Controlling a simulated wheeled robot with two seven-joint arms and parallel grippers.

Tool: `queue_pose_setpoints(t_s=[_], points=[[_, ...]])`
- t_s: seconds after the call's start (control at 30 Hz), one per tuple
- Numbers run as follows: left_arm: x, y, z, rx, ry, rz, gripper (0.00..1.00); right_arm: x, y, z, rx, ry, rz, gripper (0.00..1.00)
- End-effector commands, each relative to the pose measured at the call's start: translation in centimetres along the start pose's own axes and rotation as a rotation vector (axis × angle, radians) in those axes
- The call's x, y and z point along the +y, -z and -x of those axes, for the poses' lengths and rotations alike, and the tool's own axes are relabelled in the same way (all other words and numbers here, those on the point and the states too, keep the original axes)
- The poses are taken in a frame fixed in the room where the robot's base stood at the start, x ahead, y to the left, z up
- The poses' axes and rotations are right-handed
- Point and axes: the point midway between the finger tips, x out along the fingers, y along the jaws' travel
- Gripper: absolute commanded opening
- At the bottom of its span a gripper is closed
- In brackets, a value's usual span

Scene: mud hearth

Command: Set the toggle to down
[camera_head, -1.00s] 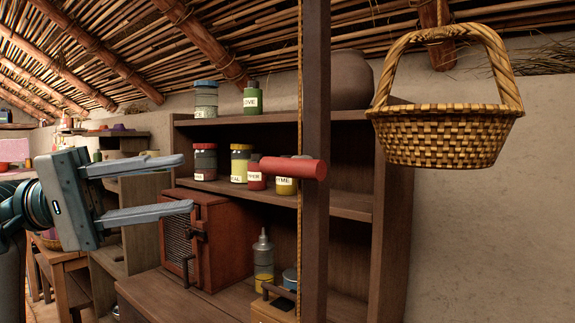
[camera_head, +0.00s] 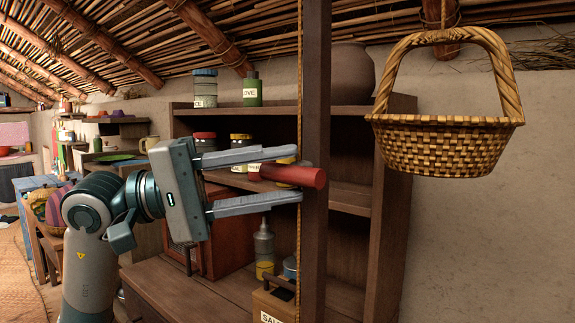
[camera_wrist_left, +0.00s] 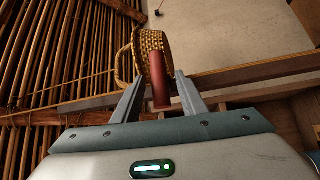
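The toggle is a red cylindrical handle (camera_head: 305,176) at the dark wooden post, lying nearly level across it in the head view. My left gripper (camera_head: 296,178) reaches in from the left, open. One finger is above the handle and the other below it, with gaps visible. In the left wrist view the red handle (camera_wrist_left: 159,82) lies between the two spread fingers (camera_wrist_left: 161,80). I cannot tell whether either finger touches it. The handle's mount is hidden. My right gripper is not in view.
The upright post (camera_head: 315,240) stands just beside the fingertips, with a rope along it. Behind it is a shelf unit (camera_head: 345,194) with jars and a red cabinet (camera_head: 232,240). A wicker basket (camera_head: 445,145) hangs at the right.

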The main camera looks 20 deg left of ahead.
Motion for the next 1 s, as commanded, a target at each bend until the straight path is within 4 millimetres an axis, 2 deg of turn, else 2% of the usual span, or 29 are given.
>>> queue_pose_setpoints(t_s=[0.2, 0.53, 0.57, 0.7, 0.73, 1.0], points=[[0.0, -0.1, -1.5, -0.002, 0.001, 0.001, 0.39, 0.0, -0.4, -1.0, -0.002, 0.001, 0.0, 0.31], [0.0, 0.0, -1.7, 0.0, 0.001, 0.0, 0.39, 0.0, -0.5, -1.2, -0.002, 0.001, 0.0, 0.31], [0.0, -0.1, -1.7, 0.0, 0.001, 0.0, 0.36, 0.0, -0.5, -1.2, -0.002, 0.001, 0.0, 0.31], [0.0, 0.0, -1.7, 0.0, 0.001, 0.0, 0.03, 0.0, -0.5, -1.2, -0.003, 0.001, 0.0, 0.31], [0.0, 0.0, -1.7, 0.0, 0.001, 0.0, 0.0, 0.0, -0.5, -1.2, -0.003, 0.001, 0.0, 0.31], [-0.2, 0.0, -1.7, 0.0, 0.0, 0.0, 0.0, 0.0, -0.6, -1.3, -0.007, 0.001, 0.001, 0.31]])
